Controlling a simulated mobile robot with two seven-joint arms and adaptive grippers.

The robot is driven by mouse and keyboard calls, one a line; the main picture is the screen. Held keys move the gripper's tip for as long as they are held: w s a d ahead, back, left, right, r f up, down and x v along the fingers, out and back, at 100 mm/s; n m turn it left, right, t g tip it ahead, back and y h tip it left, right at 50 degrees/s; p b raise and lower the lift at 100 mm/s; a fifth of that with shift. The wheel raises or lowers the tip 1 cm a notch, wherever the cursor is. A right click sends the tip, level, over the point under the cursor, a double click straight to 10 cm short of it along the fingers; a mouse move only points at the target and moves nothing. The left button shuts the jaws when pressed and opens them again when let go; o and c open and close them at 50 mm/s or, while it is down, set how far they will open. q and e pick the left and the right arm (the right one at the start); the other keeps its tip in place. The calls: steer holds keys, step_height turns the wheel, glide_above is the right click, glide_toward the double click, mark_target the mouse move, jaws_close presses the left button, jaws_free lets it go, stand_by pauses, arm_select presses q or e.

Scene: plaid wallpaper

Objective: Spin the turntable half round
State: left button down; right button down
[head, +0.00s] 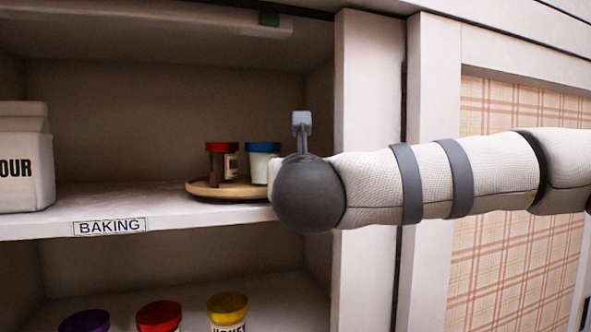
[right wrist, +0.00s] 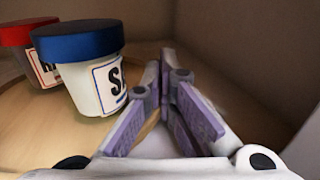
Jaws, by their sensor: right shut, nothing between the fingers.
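The round wooden turntable (head: 204,188) sits on the upper shelf, towards its right end. A red-lidded jar (head: 222,162) and a blue-lidded white jar (head: 262,161) stand on it. In the right wrist view the turntable (right wrist: 30,128) fills the left side, with the blue-lidded jar (right wrist: 88,72) close and the red-lidded jar (right wrist: 30,42) behind it. My right gripper (right wrist: 166,75) is shut and empty, to the right of the blue-lidded jar, by the turntable's right edge. Whether it touches the turntable I cannot tell. In the head view my right arm hides the turntable's right edge. My left gripper is out of view.
A white flour container (head: 22,165) stands at the shelf's left. The shelf (head: 190,212) has a BAKING label (head: 110,226). A cabinet post (head: 365,95) stands beside the opening. Several lidded jars stand on the lower shelf. The shelf between flour and turntable is clear.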

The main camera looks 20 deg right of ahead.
steer(key=shift+w+d, duration=0.1)
steer(key=shift+w, duration=0.15)
stand_by(0.3)
steer(key=v, duration=1.2)
